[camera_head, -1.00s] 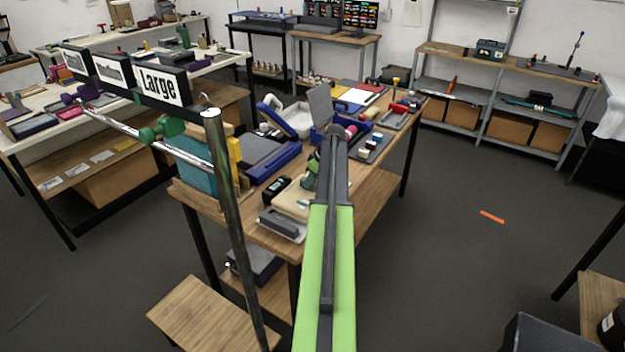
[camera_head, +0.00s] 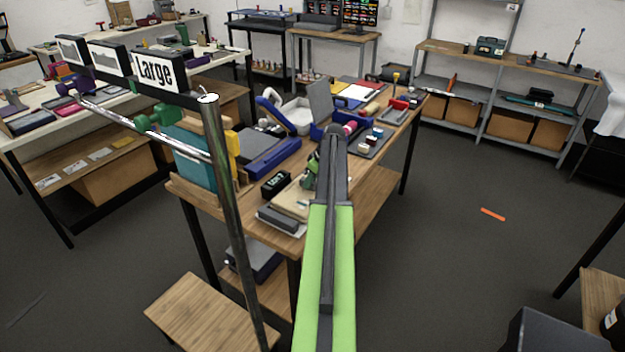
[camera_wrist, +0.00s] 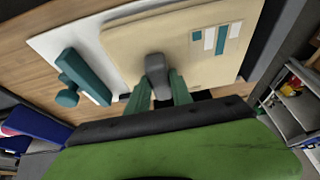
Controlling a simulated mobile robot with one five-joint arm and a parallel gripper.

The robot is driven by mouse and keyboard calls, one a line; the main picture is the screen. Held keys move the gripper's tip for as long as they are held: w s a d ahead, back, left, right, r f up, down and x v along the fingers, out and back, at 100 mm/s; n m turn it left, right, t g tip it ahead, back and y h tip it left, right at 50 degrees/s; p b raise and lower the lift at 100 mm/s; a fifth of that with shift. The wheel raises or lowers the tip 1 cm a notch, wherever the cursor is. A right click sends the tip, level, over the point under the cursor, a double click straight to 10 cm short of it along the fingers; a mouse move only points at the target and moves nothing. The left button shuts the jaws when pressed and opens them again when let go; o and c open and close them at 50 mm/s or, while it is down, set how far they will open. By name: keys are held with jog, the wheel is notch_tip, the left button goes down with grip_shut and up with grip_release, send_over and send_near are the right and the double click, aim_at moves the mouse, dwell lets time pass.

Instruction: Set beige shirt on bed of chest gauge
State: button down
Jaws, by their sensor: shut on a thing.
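The beige shirt (camera_wrist: 190,45) is a flat beige piece with teal and white bars in the wrist view. My gripper (camera_wrist: 160,88) has green fingers closed on a grey tab at its near edge. The chest gauge appears to be the white plate (camera_wrist: 62,42) with a teal bar and knob (camera_wrist: 84,76). The shirt overlaps this plate in the picture; I cannot tell whether they touch. In the head view the beige shirt (camera_head: 291,197) shows at the near end of the workbench. My gripper (camera_head: 312,172) is partly hidden behind my arm there.
The wooden workbench (camera_head: 372,184) carries a black box (camera_head: 276,184), a blue tool (camera_head: 272,158) and several other items. A metal rail on a post (camera_head: 228,200) with size signs stands at the left. Floor is open to the right.

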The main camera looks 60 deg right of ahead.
jog(key=shift+f, duration=0.1)
jog(key=c, duration=1.1)
grip_release()
jog(key=shift+o, duration=0.2)
jog(key=p+v, duration=1.6)
jog(key=v, duration=0.1)
jog(key=shift+r, duration=0.25)
